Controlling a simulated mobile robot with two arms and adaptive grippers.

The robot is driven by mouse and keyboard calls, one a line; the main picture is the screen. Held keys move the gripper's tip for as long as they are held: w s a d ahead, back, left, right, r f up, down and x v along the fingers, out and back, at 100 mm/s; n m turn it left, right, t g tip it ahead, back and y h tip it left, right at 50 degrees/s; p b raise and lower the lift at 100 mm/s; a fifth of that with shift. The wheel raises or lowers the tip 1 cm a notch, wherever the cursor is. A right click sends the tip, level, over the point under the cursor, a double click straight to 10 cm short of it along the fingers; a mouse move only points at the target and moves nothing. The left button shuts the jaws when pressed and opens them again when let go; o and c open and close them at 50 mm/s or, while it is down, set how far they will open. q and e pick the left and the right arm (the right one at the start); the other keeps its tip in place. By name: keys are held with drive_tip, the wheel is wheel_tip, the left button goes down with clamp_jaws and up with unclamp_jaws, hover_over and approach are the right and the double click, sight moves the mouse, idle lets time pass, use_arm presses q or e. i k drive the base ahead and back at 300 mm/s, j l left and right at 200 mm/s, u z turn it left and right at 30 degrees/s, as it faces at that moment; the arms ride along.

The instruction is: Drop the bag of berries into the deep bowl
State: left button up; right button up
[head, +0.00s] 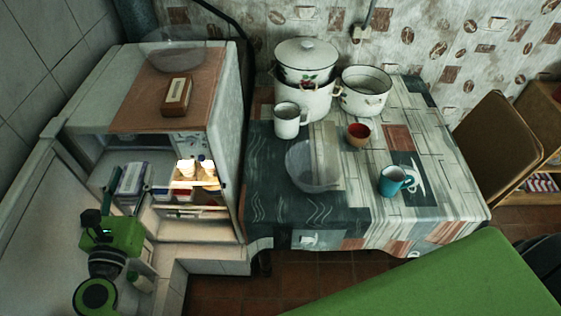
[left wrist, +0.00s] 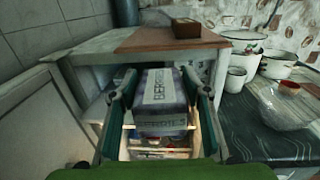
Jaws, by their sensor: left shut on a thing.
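The bag of berries (head: 131,179), a greyish pack with BERRIES lettering, is between the fingers of my left gripper (head: 125,202) at the open fridge. In the left wrist view the bag (left wrist: 161,100) fills the space between both fingers of the left gripper (left wrist: 160,92), which is shut on it. A clear deep bowl (head: 313,168) stands on the table, to the right of the fridge. It also shows in the left wrist view (left wrist: 282,108), and it looks empty. My right gripper is not in view.
The open fridge (head: 229,150) holds lit bottles and packs (head: 195,172) beside the bag. Another clear bowl (head: 174,54) and a brown box (head: 176,95) are on top. The table has enamel pots (head: 365,95), a white mug (head: 287,122), a red cup (head: 358,135) and a blue mug (head: 394,182).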

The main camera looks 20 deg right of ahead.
sight(312, 180)
drive_tip(key=l, duration=2.35)
drive_tip(key=i, duration=0.05)
